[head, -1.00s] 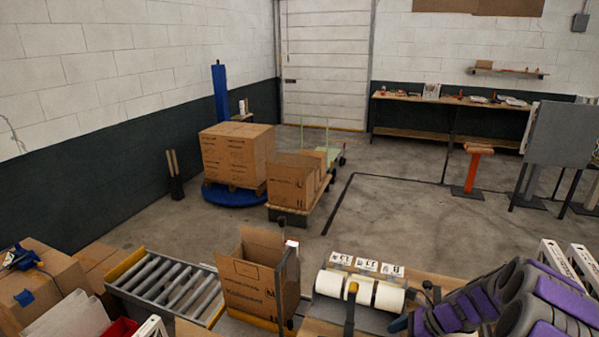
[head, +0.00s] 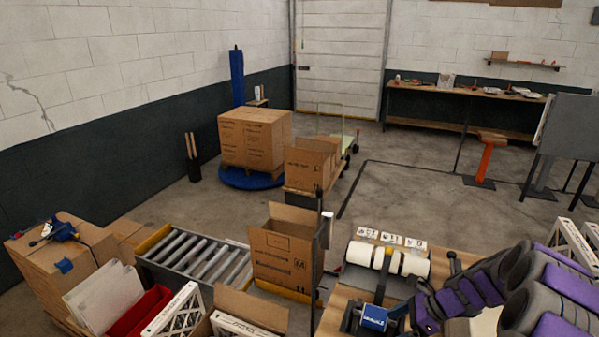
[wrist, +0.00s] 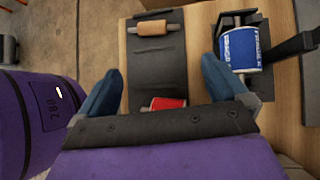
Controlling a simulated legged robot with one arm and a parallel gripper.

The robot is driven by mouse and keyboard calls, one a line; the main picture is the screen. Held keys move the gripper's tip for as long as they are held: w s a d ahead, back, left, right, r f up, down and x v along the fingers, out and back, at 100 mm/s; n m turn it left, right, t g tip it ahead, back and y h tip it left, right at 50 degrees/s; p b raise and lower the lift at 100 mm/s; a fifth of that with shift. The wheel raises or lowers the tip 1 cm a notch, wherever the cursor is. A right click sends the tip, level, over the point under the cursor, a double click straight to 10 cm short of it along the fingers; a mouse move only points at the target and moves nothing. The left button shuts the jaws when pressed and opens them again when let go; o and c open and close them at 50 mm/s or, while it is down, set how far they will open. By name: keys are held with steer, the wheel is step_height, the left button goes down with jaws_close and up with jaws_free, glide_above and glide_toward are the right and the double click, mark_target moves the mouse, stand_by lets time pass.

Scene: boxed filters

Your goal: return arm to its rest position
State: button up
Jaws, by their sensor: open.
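My gripper (wrist: 160,82) is open in the wrist view, its two blue-grey fingers spread wide with nothing held between them. It is over the wooden workbench, above a dark strip (wrist: 155,62) with a red roll (wrist: 167,103) near its lower end. A blue labelled roll (wrist: 244,50) sits in a black holder to the right of the right finger; it also shows in the head view (head: 374,317). My purple and grey arm is bent low at the right of the head view. My gripper's fingertips cannot be made out there.
An open carton (head: 283,262) stands at the end of a roller conveyor (head: 196,258). White rolls (head: 388,259) and printed cards lie on the bench (head: 345,297). White lattice frames (head: 560,242) stand close to my arm. Bare floor lies beyond the bench.

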steer(key=s+a+r+n+g+h+b, duration=0.2)
steer(key=s+a+r+n+b, duration=0.15)
steer(key=s+a+n, duration=0.3)
steer(key=s+a+r+n+g+h+b, duration=0.1)
steer(key=s+a+r+n+h+b, duration=0.1)
steer(key=s+a+r+n, duration=0.45)
steer(key=s+d+f+n+h+b, duration=0.1)
steer(key=s+n, duration=0.3)
steer(key=s, duration=0.6)
steer(key=s+f+n+h+b, duration=0.3)
steer(key=s+f+n+b, duration=0.1)
steer(key=s, duration=0.6)
steer(key=shift+s+d+n, duration=0.35)
steer(key=shift+d+n, duration=0.05)
steer(key=shift+n, duration=0.1)
